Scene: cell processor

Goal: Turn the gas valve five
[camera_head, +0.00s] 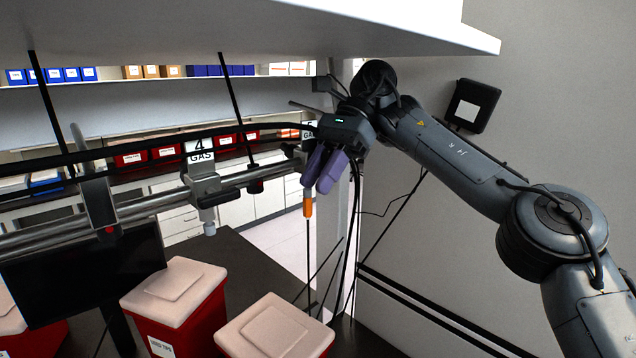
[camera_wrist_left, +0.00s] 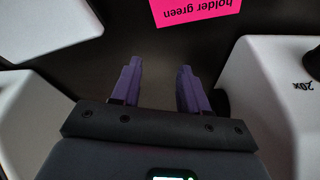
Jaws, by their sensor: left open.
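A "GAS" sign (camera_head: 309,131) is partly covered by my right gripper, so its number cannot be read clearly. My right gripper (camera_head: 322,188) has purple fingers pointing down beside the end of the grey pipe. The fingers overlap the fitting there, and the valve handle is hidden. I cannot tell whether they touch or grip it. An orange tip (camera_head: 308,204) hangs just below the fingers. A "4 GAS" sign (camera_head: 200,152) stands on the pipe to the left, above a pale nozzle (camera_head: 209,222). My left gripper (camera_wrist_left: 157,70) is open and empty in the left wrist view.
Red bins with pale lids (camera_head: 174,292) (camera_head: 275,330) stand below the pipe. A dark monitor (camera_head: 85,275) is at left. A white shelf (camera_head: 300,28) overhangs. The left wrist view shows a pink "holder green" label (camera_wrist_left: 195,10) and a white "20x" block (camera_wrist_left: 270,90).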

